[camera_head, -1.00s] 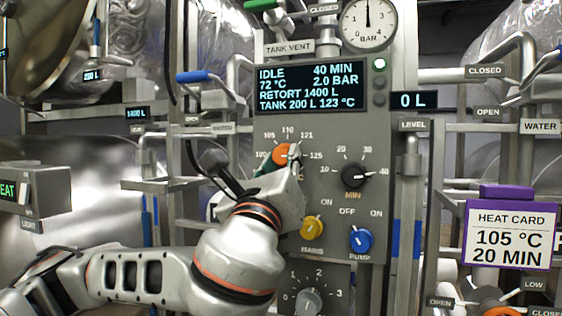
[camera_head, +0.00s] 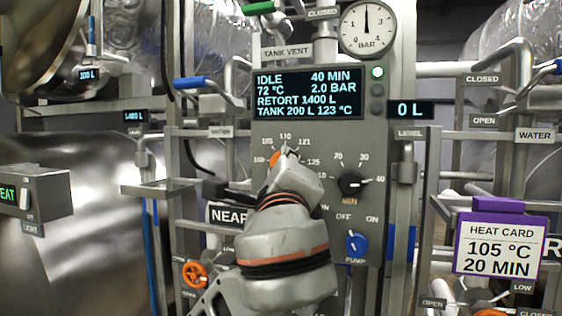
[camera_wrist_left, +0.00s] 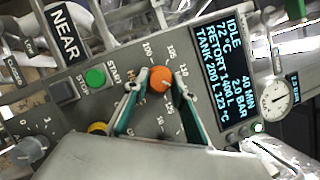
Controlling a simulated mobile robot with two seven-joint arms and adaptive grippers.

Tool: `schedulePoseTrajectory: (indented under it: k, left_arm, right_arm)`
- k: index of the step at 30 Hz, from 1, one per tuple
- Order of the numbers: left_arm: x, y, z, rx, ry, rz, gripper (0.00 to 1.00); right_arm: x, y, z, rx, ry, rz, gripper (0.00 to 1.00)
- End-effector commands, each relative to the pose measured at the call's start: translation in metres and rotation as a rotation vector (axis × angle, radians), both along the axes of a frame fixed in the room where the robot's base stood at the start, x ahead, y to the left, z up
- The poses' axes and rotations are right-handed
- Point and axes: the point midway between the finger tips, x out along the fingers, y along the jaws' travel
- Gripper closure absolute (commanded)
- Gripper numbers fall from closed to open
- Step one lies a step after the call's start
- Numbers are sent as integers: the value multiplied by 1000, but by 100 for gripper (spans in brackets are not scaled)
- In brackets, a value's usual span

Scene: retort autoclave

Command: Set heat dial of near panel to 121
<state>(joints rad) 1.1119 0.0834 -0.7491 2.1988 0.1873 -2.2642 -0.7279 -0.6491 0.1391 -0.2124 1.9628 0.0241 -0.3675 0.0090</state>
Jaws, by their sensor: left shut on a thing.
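The orange heat dial (camera_head: 274,159) sits on the grey near panel (camera_head: 330,215), below the display, with a scale of 100 to 125 around it. In the left wrist view the dial (camera_wrist_left: 160,79) shows between the green-padded fingertips. My left gripper (camera_head: 284,158) is shut on the dial, coming up from below. The gripper and wrist cover the dial's lower right part, so I cannot tell for sure which number it points to. My right gripper is not in view.
The display (camera_head: 308,92) reads IDLE, 40 MIN, 72 °C and 2.0 BAR. The black minutes dial (camera_head: 350,184) is close to the right of my wrist, and the blue pump knob (camera_head: 356,245) is lower. A heat card (camera_head: 501,244) reads 105 °C, 20 MIN.

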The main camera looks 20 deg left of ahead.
Motion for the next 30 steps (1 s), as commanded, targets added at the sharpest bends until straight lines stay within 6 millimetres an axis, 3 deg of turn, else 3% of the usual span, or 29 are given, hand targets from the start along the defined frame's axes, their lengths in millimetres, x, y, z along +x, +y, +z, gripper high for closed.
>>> schedulePoseTrajectory:
  k: [16, 17, 18, 19, 30]
  left_arm:
    - [0, 0, -1, -29, 2, 0, 96]
    - [0, 0, -1, -29, 2, 0, 72]
    - [0, 0, -1, -29, 2, 0, 62]
    - [0, 0, -1, -29, 2, 0, 58]
    - [-2, -2, -1, -30, 0, -2, 58]
  right_arm:
    - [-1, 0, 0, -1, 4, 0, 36]
    - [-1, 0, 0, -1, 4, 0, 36]
    - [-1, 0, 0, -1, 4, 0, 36]
    - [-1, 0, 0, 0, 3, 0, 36]
    - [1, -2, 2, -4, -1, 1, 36]
